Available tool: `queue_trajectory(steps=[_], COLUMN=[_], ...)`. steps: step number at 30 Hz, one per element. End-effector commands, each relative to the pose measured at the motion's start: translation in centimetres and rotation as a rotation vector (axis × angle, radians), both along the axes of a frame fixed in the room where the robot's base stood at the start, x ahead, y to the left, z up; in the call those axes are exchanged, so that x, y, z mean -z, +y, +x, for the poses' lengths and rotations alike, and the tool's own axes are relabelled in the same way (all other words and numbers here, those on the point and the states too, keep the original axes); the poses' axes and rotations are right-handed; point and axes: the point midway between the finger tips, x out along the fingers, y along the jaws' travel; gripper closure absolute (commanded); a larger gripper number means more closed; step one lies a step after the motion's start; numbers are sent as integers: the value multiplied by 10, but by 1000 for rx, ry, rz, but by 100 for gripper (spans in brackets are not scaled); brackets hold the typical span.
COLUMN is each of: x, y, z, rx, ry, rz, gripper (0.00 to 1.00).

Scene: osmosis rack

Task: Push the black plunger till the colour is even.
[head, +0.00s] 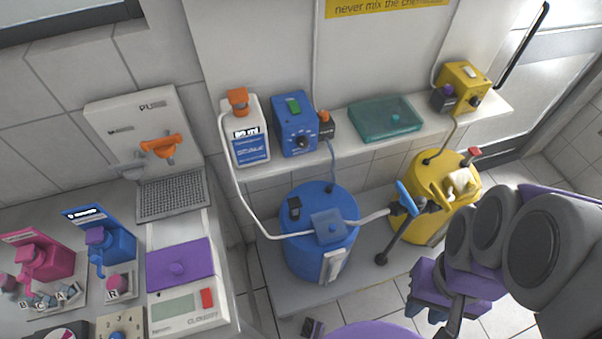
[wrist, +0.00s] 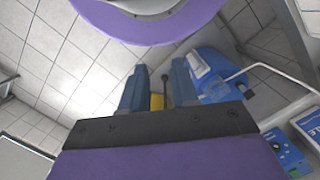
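A black rod with a round end (head: 381,259), perhaps the plunger, slants down between the blue tank (head: 305,258) and the yellow tank (head: 425,215). Its upper end meets a blue handle (head: 406,198) on the pipe joining the tanks. A black rod with a round end (wrist: 165,78) also shows in the wrist view, beyond my fingertips. My gripper (head: 425,311) is in front of the tanks, apart from the rod. In the wrist view its two blue-grey fingers (wrist: 157,75) stand apart with nothing held; part of the yellow tank (wrist: 157,102) shows between them. No liquid colour is visible.
A shelf (head: 350,135) above the tanks holds a white bottle (head: 247,130), a blue box (head: 296,125), a teal tray (head: 385,119) and a yellow box (head: 462,86). A counter at left carries a purple-lidded scale (head: 180,264) and coloured dispensers. Tiled floor (head: 380,307) lies in front.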

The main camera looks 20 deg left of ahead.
Motion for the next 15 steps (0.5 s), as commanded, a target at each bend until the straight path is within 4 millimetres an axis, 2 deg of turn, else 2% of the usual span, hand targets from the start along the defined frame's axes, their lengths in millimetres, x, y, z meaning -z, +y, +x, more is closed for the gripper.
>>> queue_trajectory(steps=[1, 5, 9, 15], x=[0, -3, -6, -5], y=[0, 2, 7, 20], z=[3, 21, 56, 113], rx=[0, 2, 2, -21], ry=[0, -7, -22, -53], rz=[0, -4, -13, -33], gripper=[76, 88, 100, 100])
